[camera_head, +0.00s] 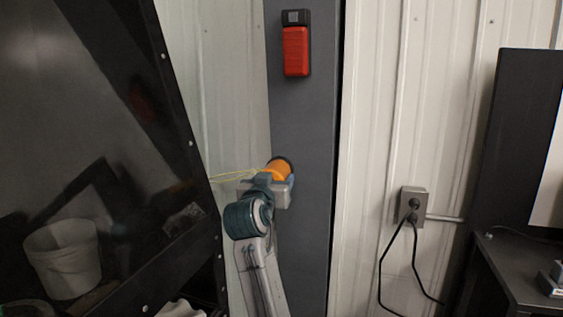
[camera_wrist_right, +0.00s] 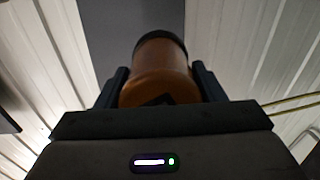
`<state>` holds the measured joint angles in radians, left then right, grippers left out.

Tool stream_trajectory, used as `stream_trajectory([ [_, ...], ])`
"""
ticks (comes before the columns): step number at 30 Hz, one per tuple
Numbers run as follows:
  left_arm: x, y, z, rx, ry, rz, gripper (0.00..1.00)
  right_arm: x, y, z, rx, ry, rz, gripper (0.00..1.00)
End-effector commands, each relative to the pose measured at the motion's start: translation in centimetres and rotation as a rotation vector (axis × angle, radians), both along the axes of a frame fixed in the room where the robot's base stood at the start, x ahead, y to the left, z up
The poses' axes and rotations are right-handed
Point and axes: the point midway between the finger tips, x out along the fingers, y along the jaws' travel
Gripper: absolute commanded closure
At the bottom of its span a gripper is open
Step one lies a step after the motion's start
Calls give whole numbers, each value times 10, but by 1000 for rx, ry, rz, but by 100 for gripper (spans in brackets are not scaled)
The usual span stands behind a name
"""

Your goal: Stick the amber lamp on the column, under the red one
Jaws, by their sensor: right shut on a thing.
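The red lamp (camera_head: 296,50) with its black top is fixed high on the grey column (camera_head: 305,120). My right gripper (camera_head: 278,178) is shut on the amber lamp (camera_head: 277,169) and holds it in front of the column, well below the red lamp. The amber lamp (camera_wrist_right: 158,80) also shows in the right wrist view, between the two fingers, with its dark end (camera_wrist_right: 160,38) pointing away from the gripper towards the grey column. Whether that dark end touches the column I cannot tell. My left gripper is not in view.
A black-framed dark panel (camera_head: 175,110) stands at the left, with a white bucket (camera_head: 64,258) visible in it. A socket box (camera_head: 412,206) with black cables is on the white wall at the right. A dark desk (camera_head: 510,265) stands at far right. The column between the lamps is bare.

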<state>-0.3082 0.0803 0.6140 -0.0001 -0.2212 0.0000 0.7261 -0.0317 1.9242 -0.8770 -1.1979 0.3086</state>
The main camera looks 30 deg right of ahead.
Motion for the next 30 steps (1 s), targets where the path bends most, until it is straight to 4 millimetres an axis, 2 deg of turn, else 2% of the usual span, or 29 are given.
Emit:
stream_trajectory([
  [1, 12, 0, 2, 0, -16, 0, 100, -11, 1, 19, -26, -32, -22, 59],
  [3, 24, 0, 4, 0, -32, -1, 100, -22, 1, 36, -55, -56, -48, 59],
  [7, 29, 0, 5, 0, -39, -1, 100, -36, 0, 54, -86, -80, -78, 59],
  [11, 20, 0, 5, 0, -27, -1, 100, -38, -2, 59, -97, -84, -86, 59],
  [17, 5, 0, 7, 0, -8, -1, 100, -28, -14, 62, -98, -82, -87, 59],
  [30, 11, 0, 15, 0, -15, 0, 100, 1, -47, 67, -96, -81, -85, 59],
])
